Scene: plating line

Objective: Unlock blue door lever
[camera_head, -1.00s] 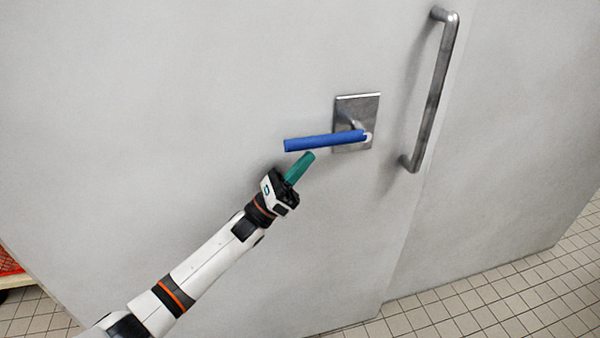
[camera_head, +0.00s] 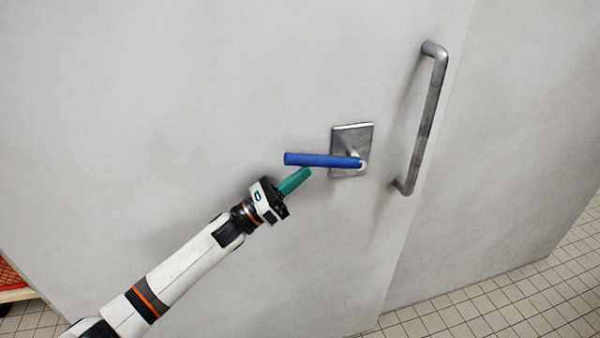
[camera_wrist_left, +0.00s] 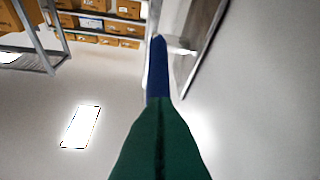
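The blue lever (camera_head: 320,160) is mounted on a square metal plate (camera_head: 350,130) on the pale door. It points left from its pivot, and its free end sits slightly higher than the pivot. My left gripper (camera_head: 304,174) has green fingers, shut together, just under the lever near its free end. The tips look to be against its underside, though exact contact is hard to tell. In the left wrist view the closed fingers (camera_wrist_left: 158,105) point up at the lever (camera_wrist_left: 157,70), which lies beyond the tips, not between them. My right gripper is out of view.
A vertical metal pull handle (camera_head: 426,120) stands out from the door right of the plate. A tiled floor (camera_head: 480,306) shows at the bottom right. A red crate (camera_head: 10,276) is at the left edge. The wrist view shows shelves with cardboard boxes (camera_wrist_left: 105,25).

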